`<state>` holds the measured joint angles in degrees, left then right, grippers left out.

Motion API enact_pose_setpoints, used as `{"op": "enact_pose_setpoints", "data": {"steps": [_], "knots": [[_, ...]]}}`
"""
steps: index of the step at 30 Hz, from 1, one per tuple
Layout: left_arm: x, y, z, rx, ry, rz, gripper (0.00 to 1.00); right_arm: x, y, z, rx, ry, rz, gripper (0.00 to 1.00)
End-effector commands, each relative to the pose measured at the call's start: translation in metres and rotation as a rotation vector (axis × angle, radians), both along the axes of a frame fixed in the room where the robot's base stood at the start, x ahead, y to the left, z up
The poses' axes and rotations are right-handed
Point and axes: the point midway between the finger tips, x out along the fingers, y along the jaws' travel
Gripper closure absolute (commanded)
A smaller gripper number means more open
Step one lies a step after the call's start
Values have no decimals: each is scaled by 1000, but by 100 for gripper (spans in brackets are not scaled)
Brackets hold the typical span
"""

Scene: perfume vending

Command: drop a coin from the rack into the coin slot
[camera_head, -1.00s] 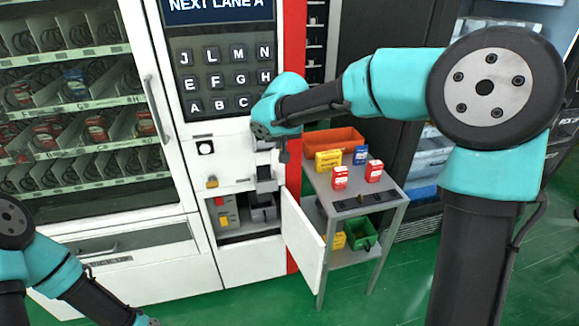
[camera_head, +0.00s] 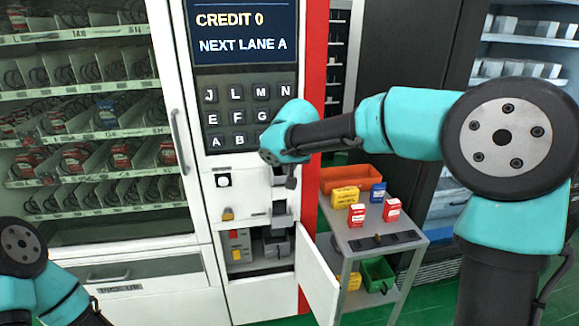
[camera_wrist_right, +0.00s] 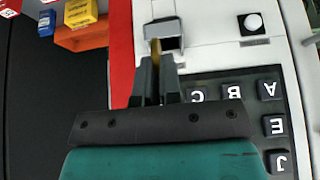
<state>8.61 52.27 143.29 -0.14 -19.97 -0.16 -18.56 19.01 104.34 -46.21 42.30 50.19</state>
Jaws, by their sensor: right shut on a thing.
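In the right wrist view my right gripper (camera_wrist_right: 158,62) is shut on a thin gold coin (camera_wrist_right: 156,47), held edge-on. The coin's far end is at the metal coin slot fitting (camera_wrist_right: 164,28); I cannot tell whether it has entered. In the head view my gripper covers the coin and most of the fitting. The dark coin rack (camera_head: 385,240) lies on the grey side table. My left gripper is outside the view.
The machine's screen (camera_head: 243,32) reads "CREDIT 0" and "NEXT LANE A". An open white door (camera_head: 318,282) stands out below my right gripper. The side table (camera_head: 352,250) holds an orange bin (camera_head: 345,179) and several small boxes.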

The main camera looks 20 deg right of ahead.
Motion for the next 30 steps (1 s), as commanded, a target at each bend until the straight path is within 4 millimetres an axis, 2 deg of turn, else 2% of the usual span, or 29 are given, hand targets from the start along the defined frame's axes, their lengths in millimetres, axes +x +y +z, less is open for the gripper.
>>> {"op": "enact_pose_setpoints", "data": {"steps": [30], "knots": [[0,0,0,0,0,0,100,75,-8,-25,0,0,0,100]]}}
